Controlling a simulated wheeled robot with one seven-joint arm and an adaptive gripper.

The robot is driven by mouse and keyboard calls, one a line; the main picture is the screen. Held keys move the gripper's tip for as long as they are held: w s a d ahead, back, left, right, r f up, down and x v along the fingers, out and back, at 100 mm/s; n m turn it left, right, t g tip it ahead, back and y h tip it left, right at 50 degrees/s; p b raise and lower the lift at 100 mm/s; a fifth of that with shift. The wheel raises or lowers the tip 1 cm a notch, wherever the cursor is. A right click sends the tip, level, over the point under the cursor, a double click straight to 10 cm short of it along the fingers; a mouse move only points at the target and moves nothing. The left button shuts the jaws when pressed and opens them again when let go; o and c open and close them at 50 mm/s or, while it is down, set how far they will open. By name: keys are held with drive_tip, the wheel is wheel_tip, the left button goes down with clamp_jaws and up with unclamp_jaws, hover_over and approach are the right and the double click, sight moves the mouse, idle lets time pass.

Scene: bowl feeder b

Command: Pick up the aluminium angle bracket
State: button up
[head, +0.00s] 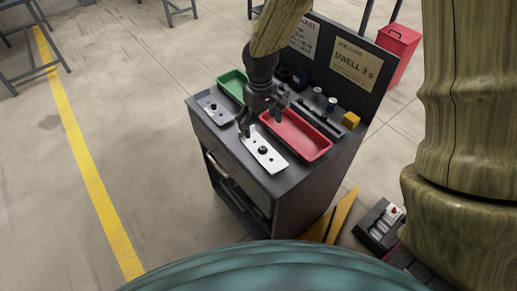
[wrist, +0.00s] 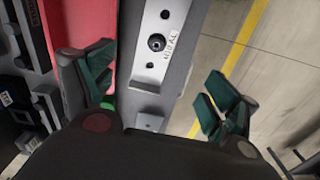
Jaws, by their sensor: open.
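The aluminium angle bracket appears to be the pale silver plate (head: 264,152) with a dark round centre and smaller holes, lying on the front of the grey cart top. My gripper (head: 261,122) is open above the cart top, at the far end of the plate. In the wrist view my gripper (wrist: 158,90) has its fingers wide apart on either side of the plate's line, with nothing between them gripped. I cannot tell the exact height gap. The wrist housing hides the area below.
A red tray (head: 325,148) lies close behind the plate. A yellow block (head: 351,120) and an upright sign panel (head: 360,62) stand at the back. Floor lies beyond the front edge.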

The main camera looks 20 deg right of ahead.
drive_tip(key=f, duration=0.2)
hover_over(261, 145)
drive_tip(key=shift+s+a+f, duration=0.1)
drive_tip(key=shift+a+f, duration=0.1)
drive_tip(key=shift+f, duration=1.05)
drive_tip(key=shift+s+a+f, duration=0.1)
drive_tip(key=shift+a+f, duration=0.05)
drive_tip(key=shift+f, duration=1.1)
drive_tip(key=shift+w+d+f+p, duration=0.15)
drive_tip(key=shift+f+p, duration=0.3)
drive_tip(key=shift+f, duration=0.5)
drive_tip(key=shift+w+d+f+p, duration=0.15)
drive_tip(key=shift+f+p, duration=0.25)
drive_tip(key=shift+f, duration=0.55)
drive_tip(key=shift+s+f, duration=0.1)
drive_tip(key=shift+f, duration=0.6)
drive_tip(key=shift+c, duration=0.3)
drive_tip(key=c, duration=1.2)
